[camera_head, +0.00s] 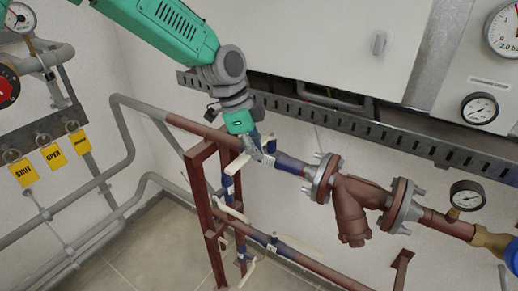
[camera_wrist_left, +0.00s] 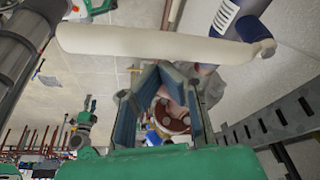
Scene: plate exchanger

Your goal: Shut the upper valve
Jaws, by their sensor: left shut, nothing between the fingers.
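My left gripper (camera_head: 262,150) reaches down from the top to the upper pipe. It is shut and empty, beside a pale handle of the upper valve (camera_head: 237,165). In the left wrist view, my fingers (camera_wrist_left: 158,78) point at a long off-white handle bar (camera_wrist_left: 150,43) that crosses the view just beyond the tips. No grip on the bar shows; whether the tips touch it is unclear. The bar's right end meets a blue and white fitting (camera_wrist_left: 228,16). The gripper partly hides the valve body in the head view. My right gripper is not in view.
A red-brown strainer (camera_head: 350,208) with bolted flanges sits right of the valve on the same pipe. A metal cable tray (camera_head: 390,135) runs behind. A lower pipe (camera_head: 300,258) and red-brown stand (camera_head: 203,200) are below. Yellow tags (camera_head: 53,156) hang at left.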

